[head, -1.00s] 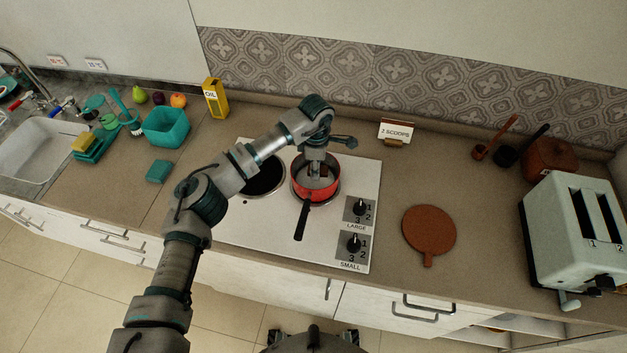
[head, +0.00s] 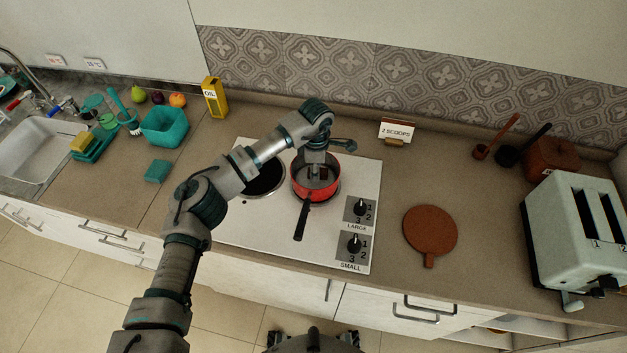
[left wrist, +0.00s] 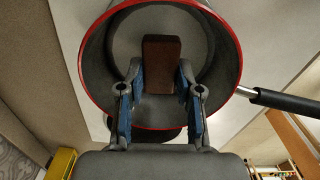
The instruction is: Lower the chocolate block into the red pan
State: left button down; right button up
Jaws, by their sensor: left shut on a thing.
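The red pan (head: 318,194) sits on the right-hand burner of the white cooktop, its black handle pointing toward the front. In the left wrist view its red rim (left wrist: 91,89) and grey inside surround the fingers. My left gripper (head: 319,178) points down into the pan. In the left wrist view, my left gripper (left wrist: 157,80) has its two blue-padded fingers on either side of the brown chocolate block (left wrist: 161,52) and is shut on it. The block is within the pan's rim; I cannot tell whether it touches the bottom. My right gripper is not in view.
The cooktop (head: 230,224) has a second burner left of the pan and two knobs at right. A round brown board (head: 430,230) and a toaster (head: 575,235) stand to the right. A yellow oil box (head: 215,98) and teal bin (head: 166,128) are at left.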

pick_arm(q)
jog(key=shift+f+b, duration=0.95)
jog(key=shift+f, duration=0.8)
dwell(0.5)
jog(key=c, duration=0.7)
grip_release()
jog(key=shift+r, duration=0.1)
notch_tip(320, 180, up, 12)
jog(key=shift+f, duration=0.1)
